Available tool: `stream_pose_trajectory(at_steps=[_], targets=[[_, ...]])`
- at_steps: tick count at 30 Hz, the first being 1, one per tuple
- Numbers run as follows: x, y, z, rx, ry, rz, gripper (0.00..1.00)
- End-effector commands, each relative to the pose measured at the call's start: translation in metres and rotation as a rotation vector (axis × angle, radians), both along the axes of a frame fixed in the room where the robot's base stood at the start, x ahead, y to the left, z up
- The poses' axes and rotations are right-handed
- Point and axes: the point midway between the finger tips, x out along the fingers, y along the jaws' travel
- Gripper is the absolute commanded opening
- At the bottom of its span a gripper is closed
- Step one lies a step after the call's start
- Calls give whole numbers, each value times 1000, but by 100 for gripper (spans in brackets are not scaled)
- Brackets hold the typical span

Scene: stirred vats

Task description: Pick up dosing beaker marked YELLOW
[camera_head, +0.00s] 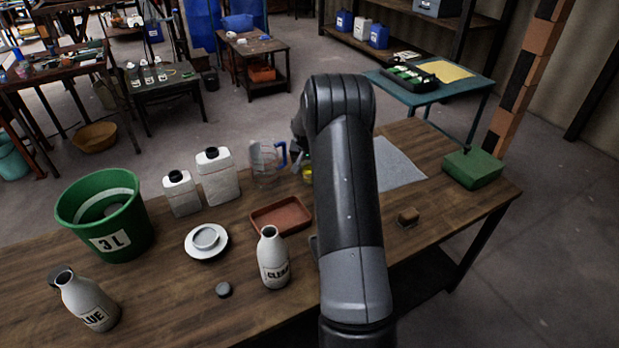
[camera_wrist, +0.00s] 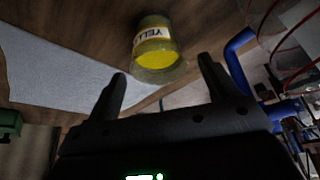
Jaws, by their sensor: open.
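The dosing beaker marked YELLOW (camera_wrist: 157,51) is a small clear cup with yellow inside and a white label reading "YELL". It stands on the wooden table in the wrist view, just beyond and between my fingertips. In the head view only a sliver of the beaker (camera_head: 307,173) shows beside my arm. My gripper (camera_wrist: 163,68) is open, with one finger on each side of the beaker's line and nothing held. In the head view my arm hides most of the gripper.
A clear jug with a blue handle (camera_head: 267,160) stands close to the beaker. A grey cloth (camera_head: 398,165) lies to its right. A brown tray (camera_head: 281,216), a white CLEAR bottle (camera_head: 273,262), white canisters (camera_head: 218,180) and a green 3 L bucket (camera_head: 107,217) stand left of my arm.

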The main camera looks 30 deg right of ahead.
Motion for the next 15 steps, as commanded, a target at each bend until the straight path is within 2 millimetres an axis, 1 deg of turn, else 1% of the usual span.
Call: stream_pose_trajectory(at_steps=[5,7,12,15], targets=[[2,-1,-8,-1,-1,0,79],[2,-2,-15,0,0,0,79],[4,-4,-41,0,2,0,79],[9,-7,-52,1,1,-1,79]])
